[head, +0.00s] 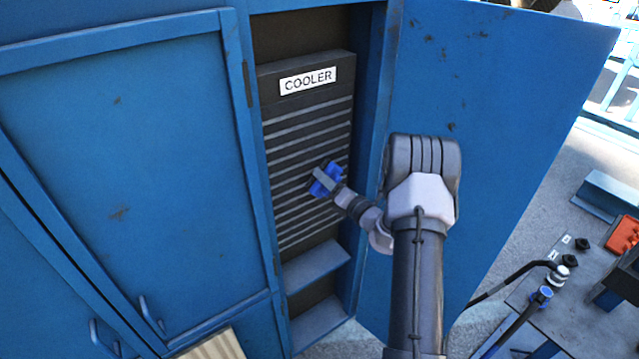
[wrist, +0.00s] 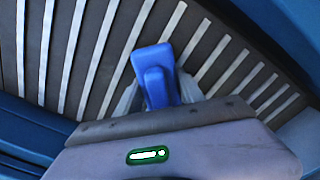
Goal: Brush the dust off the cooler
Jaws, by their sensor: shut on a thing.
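The cooler (head: 308,115) is a dark finned panel with a white "COOLER" label, set upright inside an open blue cabinet. Its light slats also fill the wrist view (wrist: 95,50). My gripper (head: 328,181) is in front of the middle of the slats. It is shut on a blue brush (wrist: 155,78), which also shows at the fingertips in the head view (head: 331,171). The brush is at or very close to the slats; I cannot tell whether it touches. Its bristles are hidden, and no dust can be made out clearly.
The blue cabinet door (head: 500,110) stands open to the right, beside my arm. A closed blue door (head: 120,170) is at the left. A ledge (head: 316,266) sits below the cooler. At the lower right a grey bench (head: 560,310) carries hoses and a red part (head: 621,234).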

